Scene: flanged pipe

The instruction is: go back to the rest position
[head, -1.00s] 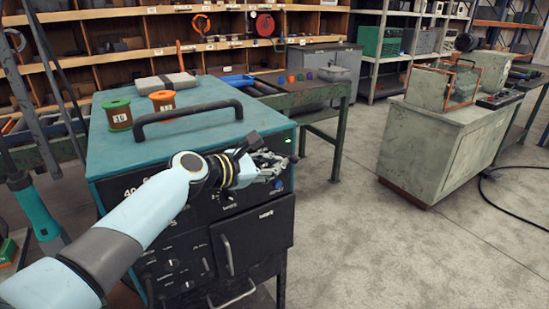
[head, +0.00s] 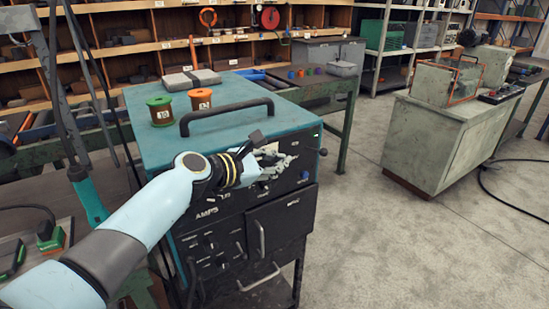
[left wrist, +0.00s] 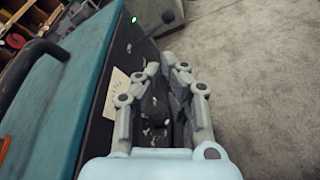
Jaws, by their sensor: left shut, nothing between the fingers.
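My left gripper (head: 284,162) is in front of the upper front panel of the teal-topped welding machine (head: 240,140), near its knobs. Its fingers are shut with nothing between them. In the left wrist view the fingers of my left gripper (left wrist: 160,80) point away beside the machine's dark front panel (left wrist: 122,60), with a pale label (left wrist: 117,92) to their left. I cannot tell whether the fingers touch the panel. My left arm crosses the lower left of the head view. My right gripper is not in view.
A green spool (head: 160,110) and an orange spool (head: 200,98) stand on the machine's top, behind its black handle (head: 226,115). A grey cabinet (head: 455,135) stands to the right. Concrete floor (head: 390,240) lies open between. A bench (head: 30,225) is at the left.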

